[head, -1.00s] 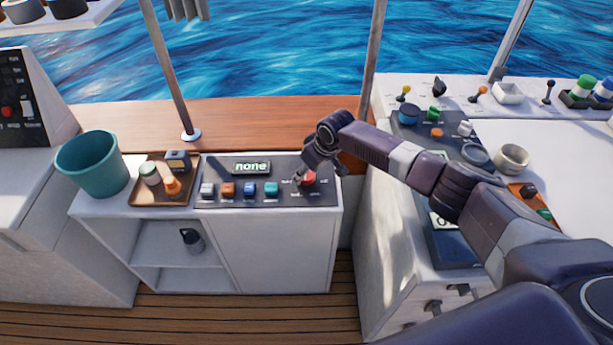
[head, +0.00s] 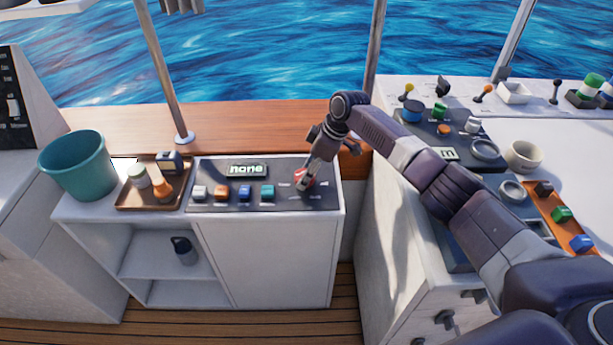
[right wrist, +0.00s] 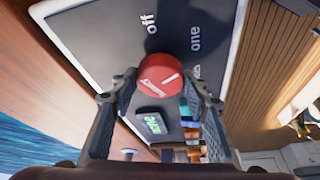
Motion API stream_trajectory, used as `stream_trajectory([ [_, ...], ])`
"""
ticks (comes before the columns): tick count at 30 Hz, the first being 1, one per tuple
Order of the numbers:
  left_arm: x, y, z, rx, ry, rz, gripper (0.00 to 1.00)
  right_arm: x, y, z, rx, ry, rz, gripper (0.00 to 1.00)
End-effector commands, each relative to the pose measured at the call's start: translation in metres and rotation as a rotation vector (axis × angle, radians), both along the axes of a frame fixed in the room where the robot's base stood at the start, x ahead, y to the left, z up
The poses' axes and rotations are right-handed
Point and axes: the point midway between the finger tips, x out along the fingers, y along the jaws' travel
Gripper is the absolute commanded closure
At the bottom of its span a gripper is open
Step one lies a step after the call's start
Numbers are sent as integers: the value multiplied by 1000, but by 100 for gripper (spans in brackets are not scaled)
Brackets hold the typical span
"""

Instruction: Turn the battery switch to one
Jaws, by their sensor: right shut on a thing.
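The battery switch is a round red knob (head: 311,175) at the right end of the dark panel (head: 220,203). It shows fully in the right wrist view (right wrist: 166,75), with a white mark on its face and the labels "off" and "one" beside it. My right gripper (head: 303,183) is shut on the knob, with one finger on each side of it in the right wrist view (right wrist: 160,82). In the head view the fingers partly hide the knob. My left gripper is not in view.
Several coloured switches, among them an orange one (head: 221,193), line the panel's front. A brown tray (head: 128,203) with small items and a teal bucket (head: 77,165) stand to the left. Another console (head: 392,215) stands close on the right.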

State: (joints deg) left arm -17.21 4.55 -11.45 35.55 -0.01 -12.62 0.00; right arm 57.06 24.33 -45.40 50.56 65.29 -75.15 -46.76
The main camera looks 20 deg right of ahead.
Motion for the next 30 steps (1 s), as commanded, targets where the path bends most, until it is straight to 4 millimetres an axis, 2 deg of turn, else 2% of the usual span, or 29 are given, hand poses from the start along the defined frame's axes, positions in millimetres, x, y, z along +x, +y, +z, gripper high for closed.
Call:
stream_trajectory([
  [12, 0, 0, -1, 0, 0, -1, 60, -1, -1, -1, -4, 1, 7, 82],
  [13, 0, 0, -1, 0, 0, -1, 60, -1, -1, -1, -4, 2, 6, 54],
  [17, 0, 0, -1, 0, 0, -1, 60, 0, -1, -1, -3, 1, 6, 40],
  [26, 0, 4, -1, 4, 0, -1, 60, 0, -1, 1, -1, 0, 5, 40],
  [30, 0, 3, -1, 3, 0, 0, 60, -2, -5, 12, -1, -2, 5, 40],
])
